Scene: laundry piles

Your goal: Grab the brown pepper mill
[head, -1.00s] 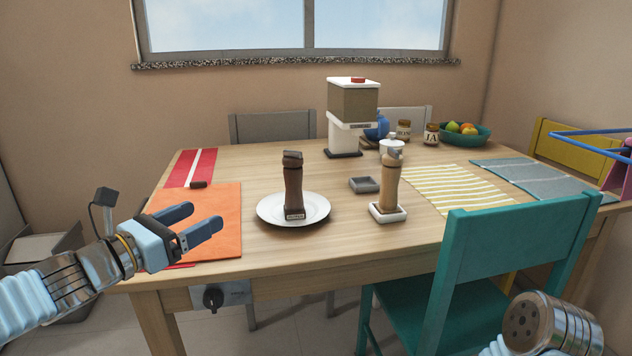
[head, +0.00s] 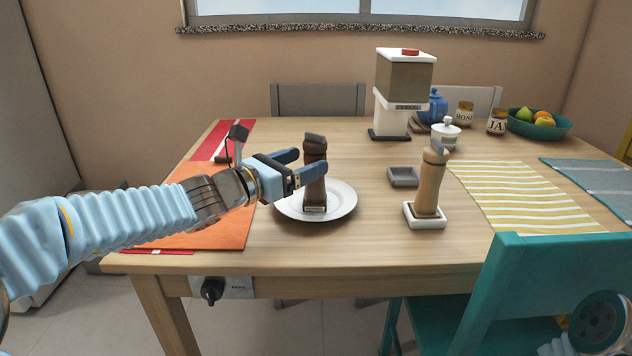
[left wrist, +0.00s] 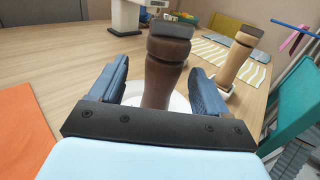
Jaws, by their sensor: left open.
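The dark brown pepper mill (head: 315,190) stands upright on a white plate (head: 342,205) near the table's front middle. My left gripper (head: 311,162) is open at the mill's upper body; the near finger crosses in front of the mill and the far finger lies behind it. In the left wrist view the brown mill (left wrist: 164,75) stands between the two spread fingers of the left gripper (left wrist: 160,68), with gaps on both sides. The mill's base is hidden there by the gripper. My right gripper is not in view.
A light wooden mill (head: 430,185) stands in a white holder to the right, with a small grey dish (head: 403,177) beside it. A cereal dispenser (head: 404,90) stands behind. An orange placemat (head: 225,225) lies under my left arm. A teal chair (head: 550,285) is at front right.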

